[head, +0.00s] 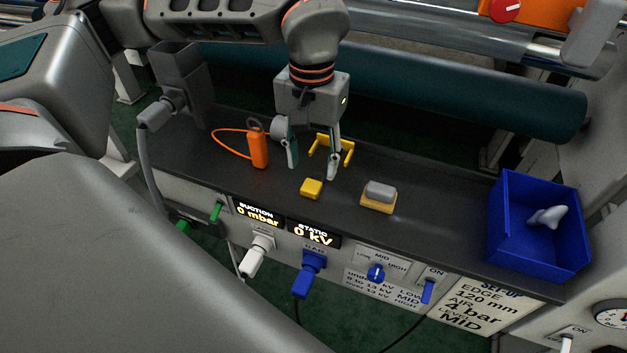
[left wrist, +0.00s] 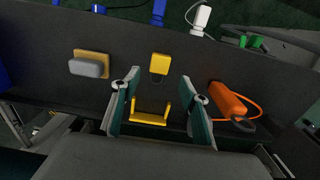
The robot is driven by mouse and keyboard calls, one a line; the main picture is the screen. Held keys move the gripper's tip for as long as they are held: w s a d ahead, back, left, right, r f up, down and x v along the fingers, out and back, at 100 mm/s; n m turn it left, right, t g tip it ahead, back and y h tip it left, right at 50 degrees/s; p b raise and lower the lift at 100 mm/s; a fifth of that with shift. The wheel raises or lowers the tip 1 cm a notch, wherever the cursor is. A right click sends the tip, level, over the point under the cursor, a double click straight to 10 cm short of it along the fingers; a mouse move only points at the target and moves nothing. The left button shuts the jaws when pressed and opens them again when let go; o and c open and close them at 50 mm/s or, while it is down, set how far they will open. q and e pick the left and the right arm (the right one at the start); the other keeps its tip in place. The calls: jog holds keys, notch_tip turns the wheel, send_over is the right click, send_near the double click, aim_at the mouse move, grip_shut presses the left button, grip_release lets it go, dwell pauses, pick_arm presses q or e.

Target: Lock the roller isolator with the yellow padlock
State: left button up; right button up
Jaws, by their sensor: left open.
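The yellow padlock (head: 311,188) lies on the dark shelf (head: 430,200) near its front edge. In the left wrist view the padlock (left wrist: 160,64) is just beyond my fingertips, with a thin loop on its near side. My left gripper (head: 312,168) is open and empty, pointing down behind the padlock; its fingers (left wrist: 158,79) are spread wider than the padlock. The roller isolator, an orange box with a red knob (head: 505,9), is at the top right, cut off by the picture edge. My right gripper is not in view.
A yellow U-shaped bracket (head: 346,153) stands behind the padlock. An orange handheld tool (head: 259,150) with a looped cord is to the left. A grey block on a tan base (head: 379,193) and a blue bin (head: 539,256) holding a pale crumpled item are to the right. A teal roller (head: 440,100) runs behind.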

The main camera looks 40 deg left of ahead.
aim_at(314, 180)
pick_arm(q)
jog(key=f, duration=0.4)
jog(key=shift+w+f+b, duration=0.25)
jog(key=shift+f+b, duration=0.1)
jog(key=shift+b, duration=0.05)
jog(key=c, duration=1.2)
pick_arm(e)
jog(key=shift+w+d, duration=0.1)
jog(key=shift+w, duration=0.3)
pick_arm(q)
jog(key=shift+w+r, duration=0.1)
jog(key=shift+r, duration=0.05)
notch_tip(314, 180, up, 20)
jog(key=p, duration=0.3)
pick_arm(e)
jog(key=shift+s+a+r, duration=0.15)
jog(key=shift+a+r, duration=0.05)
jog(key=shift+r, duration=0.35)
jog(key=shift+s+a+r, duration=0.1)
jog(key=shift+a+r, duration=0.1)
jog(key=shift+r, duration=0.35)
